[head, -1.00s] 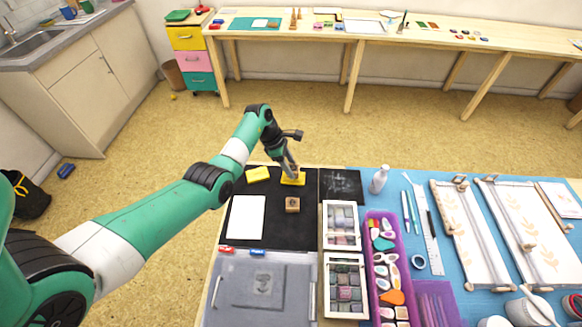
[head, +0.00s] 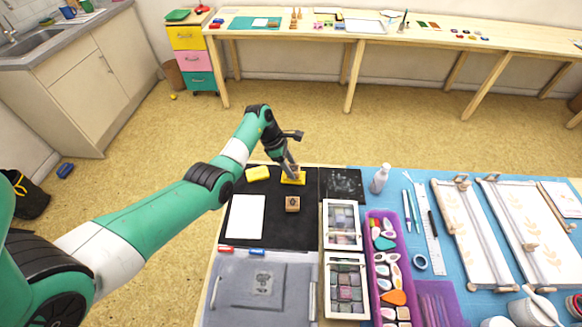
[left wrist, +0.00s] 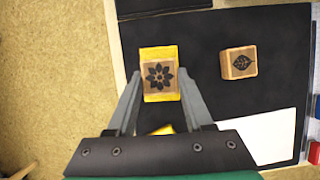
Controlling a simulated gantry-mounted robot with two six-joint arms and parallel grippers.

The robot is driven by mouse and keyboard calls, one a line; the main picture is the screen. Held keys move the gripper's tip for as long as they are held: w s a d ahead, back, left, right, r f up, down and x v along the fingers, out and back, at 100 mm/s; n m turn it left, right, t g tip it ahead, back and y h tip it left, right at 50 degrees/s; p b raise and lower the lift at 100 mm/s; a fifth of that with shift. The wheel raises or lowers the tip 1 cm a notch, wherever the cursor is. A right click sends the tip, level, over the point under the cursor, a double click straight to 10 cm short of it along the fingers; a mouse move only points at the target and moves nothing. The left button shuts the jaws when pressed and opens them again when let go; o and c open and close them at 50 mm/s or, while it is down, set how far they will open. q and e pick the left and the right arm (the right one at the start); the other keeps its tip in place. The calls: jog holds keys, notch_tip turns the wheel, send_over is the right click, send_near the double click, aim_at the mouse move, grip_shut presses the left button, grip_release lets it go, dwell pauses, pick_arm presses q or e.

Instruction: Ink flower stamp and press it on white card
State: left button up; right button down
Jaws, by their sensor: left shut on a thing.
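The flower stamp (left wrist: 159,76) is a wooden block with a dark flower on its top face. It is over the yellow inkpad (left wrist: 160,97), whose yellow edges show around it; whether they touch is hard to tell. The inkpad also shows in the head view (head: 300,182). My left gripper (left wrist: 160,80) is shut on the flower stamp, a finger on each side. In the head view its fingers (head: 291,175) partly hide the stamp. The white card (head: 246,217) lies flat on the black mat, nearer and to the left. My right gripper is not in view.
A leaf stamp (head: 292,204) stands on the black mat (head: 272,230), close to the inkpad. A second yellow piece (head: 258,173) lies left of it. Paint boxes (head: 343,224) and a purple tray (head: 372,218) stand to the right. A bottle (head: 379,180) stands behind them.

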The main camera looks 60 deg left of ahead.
pick_arm(q)
jog(key=shift+f, duration=0.4)
jog(key=shift+f, duration=0.15)
dwell(1.4)
jog(key=shift+r+p, duration=0.7)
jog(key=shift+r, duration=0.1)
notch_tip(320, 180, up, 6)
jog(key=p, duration=0.5)
jog(key=shift+f+p, duration=0.25)
jog(key=shift+p, duration=0.15)
jog(key=shift+f, duration=0.1)
